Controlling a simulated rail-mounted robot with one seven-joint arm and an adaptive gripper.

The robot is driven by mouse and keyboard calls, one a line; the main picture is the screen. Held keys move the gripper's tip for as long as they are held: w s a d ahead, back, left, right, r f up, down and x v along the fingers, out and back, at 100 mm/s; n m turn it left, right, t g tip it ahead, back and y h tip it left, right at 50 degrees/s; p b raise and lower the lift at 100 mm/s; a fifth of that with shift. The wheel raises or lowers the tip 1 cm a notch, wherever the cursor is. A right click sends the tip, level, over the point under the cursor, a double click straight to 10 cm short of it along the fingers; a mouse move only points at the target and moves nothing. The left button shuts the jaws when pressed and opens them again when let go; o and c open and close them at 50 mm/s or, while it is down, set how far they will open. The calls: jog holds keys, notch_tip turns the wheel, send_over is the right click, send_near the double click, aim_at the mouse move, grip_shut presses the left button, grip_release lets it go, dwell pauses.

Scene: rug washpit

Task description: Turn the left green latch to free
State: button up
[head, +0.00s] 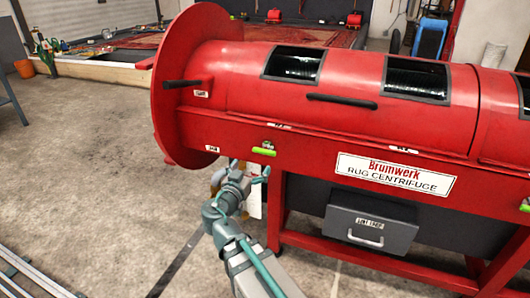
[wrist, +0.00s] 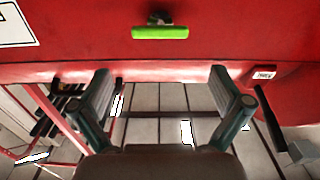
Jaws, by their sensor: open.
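The left green latch (head: 264,151) is a short bright green bar on the red body of the rug centrifuge (head: 320,142), below its lid seam. In the wrist view the latch (wrist: 160,32) lies level at the top middle, with a small dark pivot piece above it. My gripper (head: 250,172) is just below the latch in the head view. In the wrist view its two fingers (wrist: 159,76) are spread wide and empty. The latch is ahead of them, apart from both fingertips. A second green latch (head: 525,205) shows at the right edge.
A black handle bar (head: 342,101) is on the lid, and a black lever (head: 183,84) is at the left end. A grey lint drawer (head: 370,232) hangs under the body. The concrete floor (head: 90,170) to the left is clear.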

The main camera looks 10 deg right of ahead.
aim_at(263, 151)
jog(key=shift+m, duration=0.3)
jog(key=b+x, duration=0.2)
jog(key=x, duration=0.8)
jog(key=shift+w+d+f, duration=0.1)
jog(key=shift+w+d, duration=0.15)
jog(key=shift+w, duration=0.1)
jog(key=shift+c, duration=0.3)
jog(key=c, duration=0.8)
